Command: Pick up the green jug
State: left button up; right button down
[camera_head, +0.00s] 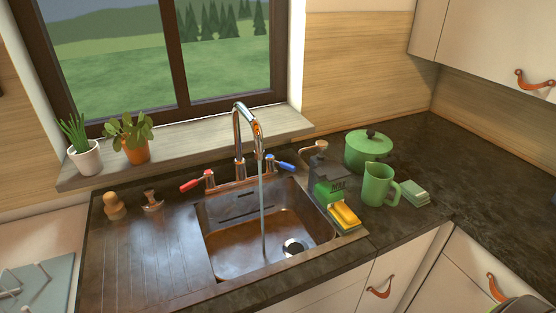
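The green jug (378,184) stands upright on the dark countertop, to the right of the sink. Its handle points to the right. A green lidded pot (366,149) stands close behind it, and the jug overlaps part of it in the view. A green sponge-like block (414,192) lies just right of the jug. Neither of my grippers can be made out in the head view.
The sink (272,238) has water running from the faucet (241,135). A dark bottle (320,172) and a yellow sponge (344,214) in a holder stand left of the jug. The countertop (490,180) to the right is clear.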

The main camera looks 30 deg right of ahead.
aim_at(382, 189)
jog(key=z, duration=1.6)
jog(key=i+l, duration=0.15)
jog(key=l, duration=0.2)
jog(key=i+l+u, duration=0.1)
jog(key=l, duration=0.25)
jog(key=i+l+u, duration=0.1)
jog(key=l, duration=0.25)
jog(key=i+l, duration=0.15)
jog(key=l, duration=0.25)
